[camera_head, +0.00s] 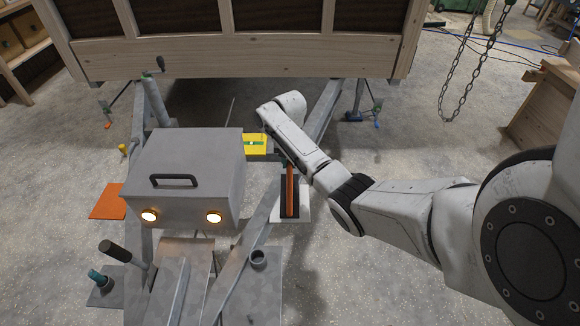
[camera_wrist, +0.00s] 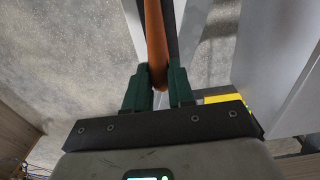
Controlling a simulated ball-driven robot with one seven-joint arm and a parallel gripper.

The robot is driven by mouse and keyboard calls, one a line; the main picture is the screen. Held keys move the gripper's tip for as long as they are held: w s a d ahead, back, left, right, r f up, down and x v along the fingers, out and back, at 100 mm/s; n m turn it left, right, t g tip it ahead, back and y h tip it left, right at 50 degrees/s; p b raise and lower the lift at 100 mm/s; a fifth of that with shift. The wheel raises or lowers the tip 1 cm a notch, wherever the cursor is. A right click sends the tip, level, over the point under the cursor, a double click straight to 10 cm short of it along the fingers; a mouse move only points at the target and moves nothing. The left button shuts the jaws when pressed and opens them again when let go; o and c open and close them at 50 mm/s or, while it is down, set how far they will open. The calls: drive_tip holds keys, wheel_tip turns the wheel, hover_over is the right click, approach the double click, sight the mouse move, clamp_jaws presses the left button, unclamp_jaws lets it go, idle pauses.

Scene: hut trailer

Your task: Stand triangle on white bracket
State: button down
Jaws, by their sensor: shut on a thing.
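The triangle shows as a long orange-red bar (camera_head: 289,189) in the head view, beside the trailer's drawbar. My gripper (camera_head: 281,159) is at its far end, with dark green fingers. In the wrist view my gripper (camera_wrist: 158,88) is shut on the near end of the orange bar (camera_wrist: 154,35), which runs away between the fingers. The white bracket (camera_head: 303,213) shows as a pale plate with a dark upright part (camera_head: 282,198) around or behind the bar. I cannot tell whether the bar touches the bracket or hangs just over it.
A grey box (camera_head: 187,190) with a black handle and two lit lamps stands left of the bar. A yellow plate (camera_head: 255,144) is just beyond my gripper. An orange plate (camera_head: 107,202) lies at far left. The wooden trailer body (camera_head: 235,55) is behind. The floor at right is mostly clear.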

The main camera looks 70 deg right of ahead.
sight(290, 178)
drive_tip(key=shift+f, duration=1.2)
drive_tip(key=shift+f, duration=0.45)
drive_tip(key=c, duration=1)
unclamp_jaws()
drive_tip(key=shift+s, duration=0.1)
drive_tip(key=shift+o, duration=0.2)
drive_tip(key=shift+r, duration=0.1)
